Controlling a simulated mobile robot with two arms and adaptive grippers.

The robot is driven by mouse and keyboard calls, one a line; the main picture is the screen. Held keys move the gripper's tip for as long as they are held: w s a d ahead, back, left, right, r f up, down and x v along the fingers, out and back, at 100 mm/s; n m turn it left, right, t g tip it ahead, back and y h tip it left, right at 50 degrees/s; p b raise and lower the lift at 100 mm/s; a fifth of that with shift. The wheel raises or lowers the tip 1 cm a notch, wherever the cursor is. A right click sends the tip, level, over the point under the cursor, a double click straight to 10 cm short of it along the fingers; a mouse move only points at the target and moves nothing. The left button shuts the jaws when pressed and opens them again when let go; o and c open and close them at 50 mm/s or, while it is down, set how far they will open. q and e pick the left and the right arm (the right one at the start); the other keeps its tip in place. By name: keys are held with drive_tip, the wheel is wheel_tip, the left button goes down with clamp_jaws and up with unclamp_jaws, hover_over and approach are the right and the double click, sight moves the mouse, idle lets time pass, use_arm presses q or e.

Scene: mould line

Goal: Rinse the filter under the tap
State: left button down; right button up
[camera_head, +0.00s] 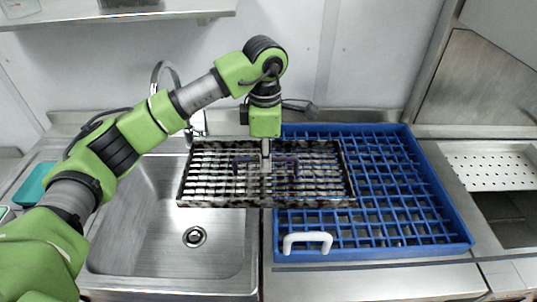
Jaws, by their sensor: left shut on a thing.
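The filter (215,175) is a dark rectangular frame with rows of pale slats. My left gripper (265,160) points down and is shut on the filter at about its middle. The filter is over the right part of the sink (150,215) and the left part of a blue rack (440,205); I cannot tell how high it is above them. The tap (160,70) stands behind the sink, partly hidden by my left arm. I cannot tell whether water runs. My right gripper is not in view.
A white curved handle (307,238) shows at the rack's front left. A perforated metal tray (490,170) is at the right. A teal object (35,183) lies left of the sink. A shelf (120,12) hangs above.

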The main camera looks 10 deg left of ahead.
sight(252, 168)
use_arm(q)
drive_tip(key=shift+w+a+f, duration=0.1)
drive_tip(key=shift+a+f, duration=0.05)
drive_tip(key=shift+f, duration=0.25)
drive_tip(key=shift+w+a+f, duration=0.15)
drive_tip(key=shift+w+a, duration=0.05)
drive_tip(key=shift+a, duration=0.4)
drive_tip(key=shift+w+a+f, duration=0.1)
drive_tip(key=shift+w+a, duration=0.1)
drive_tip(key=shift+a, duration=0.35)
drive_tip(key=shift+w+a+f, duration=0.15)
drive_tip(key=shift+w+a, duration=0.05)
drive_tip(key=shift+a, duration=0.4)
drive_tip(key=w+a+f+b, duration=0.2)
drive_tip(key=w+a, duration=0.1)
drive_tip(key=a, duration=0.6)
drive_tip(key=shift+a, duration=0.25)
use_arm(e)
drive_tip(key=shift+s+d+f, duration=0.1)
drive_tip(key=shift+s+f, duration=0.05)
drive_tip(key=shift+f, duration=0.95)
use_arm(q)
drive_tip(key=shift+s+d, duration=0.4)
drive_tip(key=shift+d, duration=0.9)
drive_tip(key=shift+s+d, duration=0.4)
drive_tip(key=shift+d, duration=0.85)
drive_tip(key=shift+s+d, duration=0.4)
drive_tip(key=shift+d, duration=0.9)
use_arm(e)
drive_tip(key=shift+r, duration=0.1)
